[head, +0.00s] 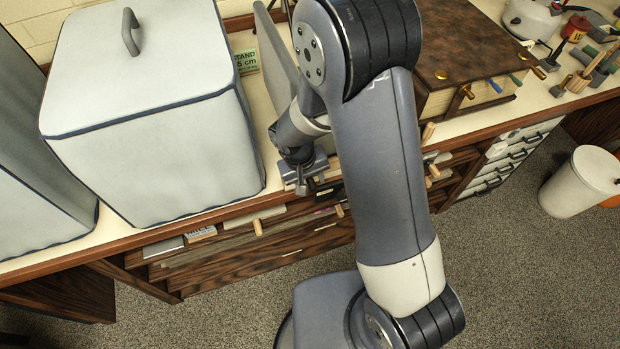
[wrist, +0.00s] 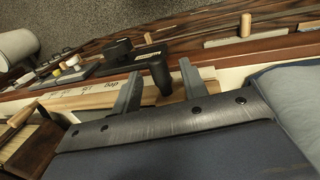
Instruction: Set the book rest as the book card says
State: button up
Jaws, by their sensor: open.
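The card (head: 247,62) stands on the counter behind the covered box; "STAND" and "5 cm" are readable, the rest is cut off. In the wrist view a pale wooden strip (wrist: 75,99) bears marks and the word "gap". A black upright handle (wrist: 155,65) with a pale label stands at this strip. My open gripper (wrist: 159,87) has one finger on each side of the handle in that view; whether they touch it I cannot tell. In the head view my gripper (head: 305,178) is at the counter's front edge. A grey upright panel (head: 276,58), perhaps part of the rest, is half hidden behind my arm.
A large pale-blue covered box (head: 150,95) stands close left of my gripper. A brown-topped chest (head: 480,45) is to the right, with tools (head: 585,75) beyond. Drawers with wooden pegs (head: 257,227) lie below the counter edge. A white bin (head: 580,180) stands on the floor.

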jog(key=shift+f, duration=0.1)
grip_shut()
dwell(0.5)
